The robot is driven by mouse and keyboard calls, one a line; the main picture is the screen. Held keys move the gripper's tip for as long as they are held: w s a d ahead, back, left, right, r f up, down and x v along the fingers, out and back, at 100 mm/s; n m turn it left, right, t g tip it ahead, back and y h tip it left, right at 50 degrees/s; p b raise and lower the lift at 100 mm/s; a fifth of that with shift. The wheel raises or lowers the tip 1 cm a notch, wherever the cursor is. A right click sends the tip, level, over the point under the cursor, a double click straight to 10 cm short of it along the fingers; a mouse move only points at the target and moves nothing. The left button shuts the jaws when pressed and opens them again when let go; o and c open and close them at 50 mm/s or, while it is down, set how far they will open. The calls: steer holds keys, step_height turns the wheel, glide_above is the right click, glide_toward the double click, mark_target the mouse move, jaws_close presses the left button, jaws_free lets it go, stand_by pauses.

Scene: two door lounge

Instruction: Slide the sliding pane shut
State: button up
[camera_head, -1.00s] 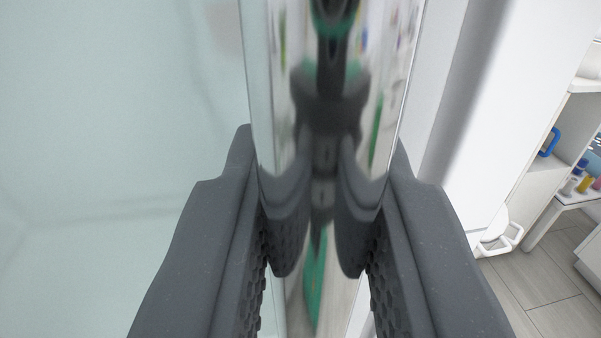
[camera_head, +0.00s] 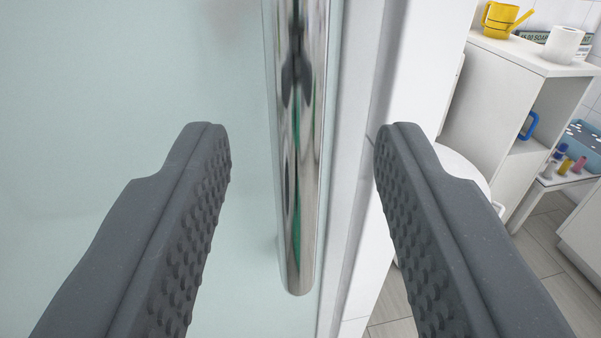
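The sliding pane (camera_head: 120,90) is a pale green frosted panel filling the left and middle of the view. A vertical chrome bar handle (camera_head: 300,170) is on the pane near its right edge, and its rounded lower end shows. My gripper (camera_head: 303,140) is open, with one dark grey finger to the left of the handle and one to the right. Neither finger appears to touch the handle. The handle's upper end is out of view.
A white frame or wall edge (camera_head: 415,75) stands right of the pane. Beyond it, a room shows a white shelf unit (camera_head: 520,125) with a yellow watering can (camera_head: 497,20) and a paper roll (camera_head: 563,44). A grey tiled floor (camera_head: 540,245) lies at the lower right.

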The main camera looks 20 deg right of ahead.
steer(key=v, duration=0.7)
steer(key=shift+s+p, duration=0.35)
steer(key=shift+p, duration=0.05)
steer(key=shift+a, duration=0.1)
steer(key=w+a+r+n+y, duration=0.1)
steer(key=a+r, duration=0.2)
steer(key=r, duration=0.2)
steer(key=w+a+r, duration=0.2)
steer(key=r, duration=0.4)
steer(key=s+a+r+n+y, duration=0.1)
steer(key=s+a+r, duration=0.3)
steer(key=a+r, duration=0.2)
steer(key=s+a+r+g+y, duration=0.1)
steer(key=s+a+r+y, duration=0.1)
steer(key=s+a+r, duration=0.2)
steer(key=s+a+r+n+y, duration=0.1)
steer(key=s+a+r, duration=0.3)
steer(key=a+r, duration=0.5)
step_height(320, 180, up, 5)
steer(key=shift+s+a+n+g+y, duration=0.15)
steer(key=shift+a+n+g+y, duration=0.15)
steer(key=shift+a+g, duration=0.1)
steer(key=shift+d, duration=0.1)
